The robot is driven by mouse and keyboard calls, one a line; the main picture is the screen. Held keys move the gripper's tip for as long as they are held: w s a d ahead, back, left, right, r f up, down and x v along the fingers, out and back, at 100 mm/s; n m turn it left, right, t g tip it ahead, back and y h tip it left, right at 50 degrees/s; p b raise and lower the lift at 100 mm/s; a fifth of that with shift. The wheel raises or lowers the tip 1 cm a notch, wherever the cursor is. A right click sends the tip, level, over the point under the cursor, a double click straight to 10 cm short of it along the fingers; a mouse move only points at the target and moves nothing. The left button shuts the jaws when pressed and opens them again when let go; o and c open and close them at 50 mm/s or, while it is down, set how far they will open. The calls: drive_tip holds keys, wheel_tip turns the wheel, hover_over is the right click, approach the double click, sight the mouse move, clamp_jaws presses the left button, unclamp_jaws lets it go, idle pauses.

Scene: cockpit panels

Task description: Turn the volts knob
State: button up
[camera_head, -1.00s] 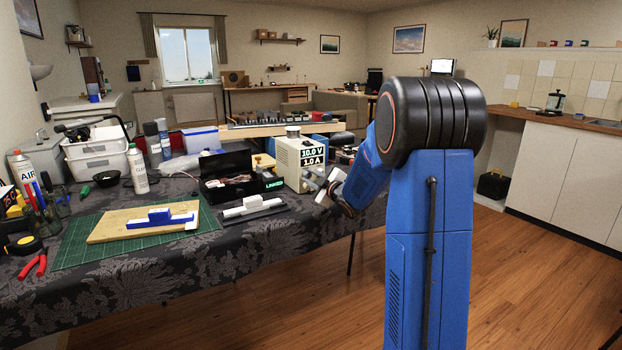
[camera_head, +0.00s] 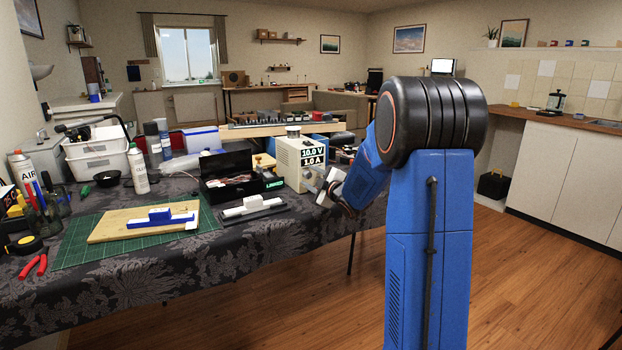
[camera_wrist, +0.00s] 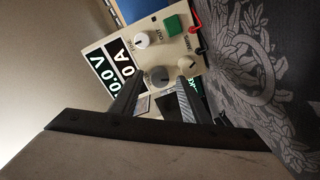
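The small labels are too unclear to tell which is the volts knob. My gripper (camera_wrist: 160,79) is at the panel, fingers apart, with the grey knob showing between the fingertips. I see gaps beside the knob. In the head view my gripper (camera_head: 321,187) is right in front of the supply, partly hidden by my arm.
A black box (camera_head: 238,187) with wires stands left of the supply. A green mat (camera_head: 75,243) with a wooden board lies further left.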

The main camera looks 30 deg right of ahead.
drive_tip(key=s, duration=1.7)
drive_tip(key=shift+s+d+r, duration=0.2)
drive_tip(key=shift+d+r, duration=0.05)
drive_tip(key=shift+d, duration=0.2)
drive_tip(key=shift+a, duration=0.1)
drive_tip(key=s+a+f+m+g, duration=0.2)
drive_tip(key=s+a+m+g, duration=0.2)
drive_tip(key=s+a, duration=0.3)
drive_tip(key=s+a+f+m+g, duration=0.3)
drive_tip(key=s+a, duration=0.5)
drive_tip(key=s, duration=0.8)
drive_tip(key=s+a+f+m+g+h, duration=0.1)
drive_tip(key=s+a+f+m+g, duration=0.2)
drive_tip(key=s, duration=0.9)
drive_tip(key=a+m+g, duration=0.2)
drive_tip(key=a, duration=0.2)
drive_tip(key=shift+a+g, duration=0.35)
drive_tip(key=shift+g, duration=0.05)
drive_tip(key=shift+d, duration=0.15)
